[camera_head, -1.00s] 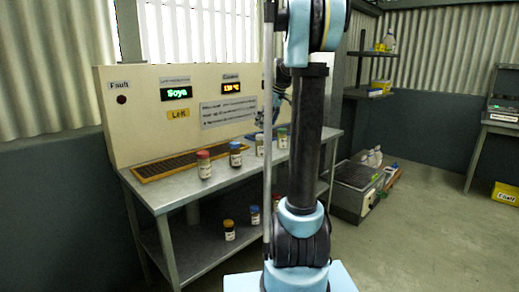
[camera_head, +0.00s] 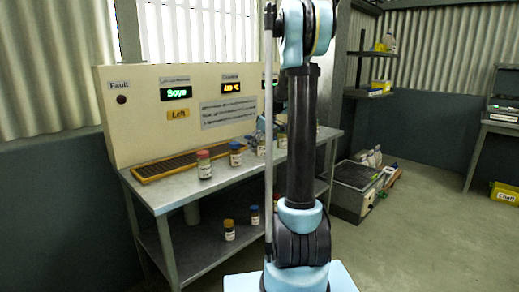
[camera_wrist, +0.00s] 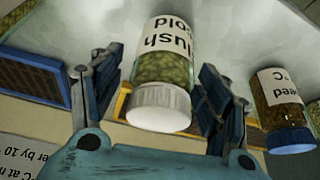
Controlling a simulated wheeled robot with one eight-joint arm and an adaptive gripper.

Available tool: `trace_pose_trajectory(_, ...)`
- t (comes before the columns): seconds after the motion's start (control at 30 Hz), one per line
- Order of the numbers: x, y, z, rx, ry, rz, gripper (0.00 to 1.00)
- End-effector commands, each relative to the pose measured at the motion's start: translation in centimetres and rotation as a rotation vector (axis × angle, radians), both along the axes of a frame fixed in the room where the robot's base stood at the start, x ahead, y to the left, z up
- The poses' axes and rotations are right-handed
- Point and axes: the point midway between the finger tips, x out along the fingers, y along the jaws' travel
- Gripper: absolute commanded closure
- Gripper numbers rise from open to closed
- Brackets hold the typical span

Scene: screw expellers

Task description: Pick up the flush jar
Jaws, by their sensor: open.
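The flush jar (camera_wrist: 163,72) is in the middle of the wrist view, upside down in the picture, with a white lid, greenish contents and a white label with partly readable "Flush" lettering. My gripper (camera_wrist: 160,62) is open, with one finger on each side of the jar. The jar stands between the fingers; I cannot tell whether either finger touches it. In the head view, a pale-lidded jar (camera_head: 261,147) by my gripper appears to be the same one, partly hidden by my arm.
A blue-lidded jar (camera_wrist: 281,102) stands close to the right finger. On the metal bench (camera_head: 172,196) are a red-lidded jar (camera_head: 204,165) and other jars. A framed grille (camera_head: 185,165) lies along the panel (camera_head: 130,140). Two more jars stand on the lower shelf.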

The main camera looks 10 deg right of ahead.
Motion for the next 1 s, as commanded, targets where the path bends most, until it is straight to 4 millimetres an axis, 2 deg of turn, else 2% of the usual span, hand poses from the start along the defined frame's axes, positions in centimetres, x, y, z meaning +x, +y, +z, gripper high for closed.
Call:
trace_pose_trajectory(0.1,0.28,0.25,-0.88,0.000,0.000,0.000,0.31)
trace_pose_trajectory(0.37,0.31,0.31,-1.05,0.000,0.000,0.000,0.31)
trace_pose_trajectory(0.6,0.30,0.30,-1.04,0.000,0.000,0.000,0.83)
trace_pose_trajectory(0.63,0.30,0.30,-1.04,0.000,0.000,0.000,0.86)
trace_pose_trajectory(1.0,0.29,0.31,-0.43,0.000,0.000,0.000,0.86)
